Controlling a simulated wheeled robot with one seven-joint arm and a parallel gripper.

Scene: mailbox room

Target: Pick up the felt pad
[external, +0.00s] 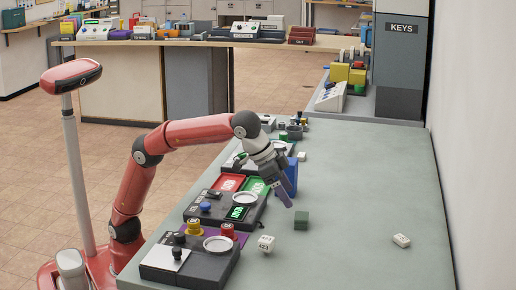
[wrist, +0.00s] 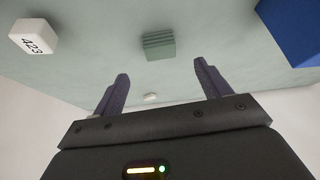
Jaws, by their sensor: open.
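A dark green block with ridged sides (external: 301,220), which I take for the felt pad, sits on the grey-green table top. In the wrist view the green block (wrist: 159,46) lies beyond my fingertips, roughly centred between them. My gripper (external: 287,198) is tilted downward just up and left of the block in the external view. In the wrist view my gripper (wrist: 161,80) has its two dark fingers spread wide, with nothing held between them. The block appears apart from both fingers.
A white cube marked 423 (wrist: 34,38) stands near the block; it also shows in the external view (external: 266,243). A blue box (external: 291,174) stands behind my gripper. A small white block (external: 401,240) lies to the right. Panels with buttons (external: 230,195) line the left edge. The right side is mostly clear.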

